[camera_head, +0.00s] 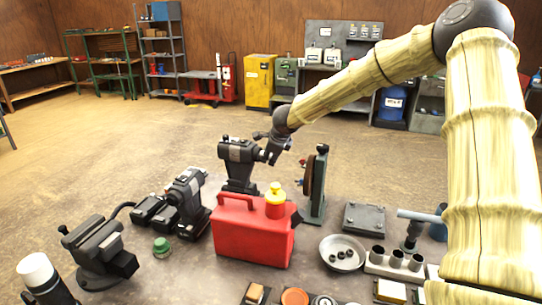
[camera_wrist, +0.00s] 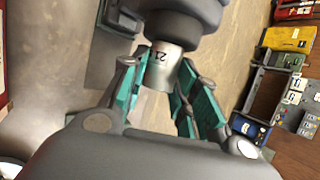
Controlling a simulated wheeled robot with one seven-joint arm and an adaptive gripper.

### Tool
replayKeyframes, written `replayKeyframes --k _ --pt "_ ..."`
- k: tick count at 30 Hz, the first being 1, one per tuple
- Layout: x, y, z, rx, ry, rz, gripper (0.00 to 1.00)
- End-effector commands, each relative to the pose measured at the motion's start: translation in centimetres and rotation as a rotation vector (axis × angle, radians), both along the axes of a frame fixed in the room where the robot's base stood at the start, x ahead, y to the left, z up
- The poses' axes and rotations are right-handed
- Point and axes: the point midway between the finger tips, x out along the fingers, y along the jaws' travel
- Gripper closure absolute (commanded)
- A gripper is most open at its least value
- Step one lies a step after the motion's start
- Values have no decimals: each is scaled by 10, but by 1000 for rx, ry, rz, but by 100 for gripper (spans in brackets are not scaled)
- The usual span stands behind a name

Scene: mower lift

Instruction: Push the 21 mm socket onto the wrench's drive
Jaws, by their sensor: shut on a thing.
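The 21 mm socket (camera_wrist: 172,66), a silver cylinder marked "21", sits between the teal finger pads of my gripper (camera_wrist: 170,95) in the wrist view. My gripper is shut on it. The socket's far end meets the dark round nose of the wrench (camera_wrist: 188,18); how far it sits on the drive is hidden. In the head view, the wrench (camera_head: 238,160) stands upright behind the red can, a black tool with a grey band. My gripper (camera_head: 272,150) is at its right side, and the socket is too small to make out there.
A red can (camera_head: 250,235) with a yellow cap stands in front of the wrench. An upright stand (camera_head: 318,185) is close on the right. A bowl of nuts (camera_head: 342,253) and a socket rail (camera_head: 395,265) lie front right. Another power tool (camera_head: 187,200) stands left.

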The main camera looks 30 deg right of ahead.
Motion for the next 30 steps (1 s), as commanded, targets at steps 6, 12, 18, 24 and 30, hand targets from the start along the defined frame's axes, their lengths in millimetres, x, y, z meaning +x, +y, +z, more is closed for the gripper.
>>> replayKeyframes --k 6,12,18,24,30 --pt "0 -1 0 -1 1 -1 66" --pt "-1 -1 0 -1 1 0 45" --pt "-1 -1 -1 -1 1 0 45" --pt "-4 0 6 1 0 -1 45" --pt "-18 2 25 1 -2 -1 45"
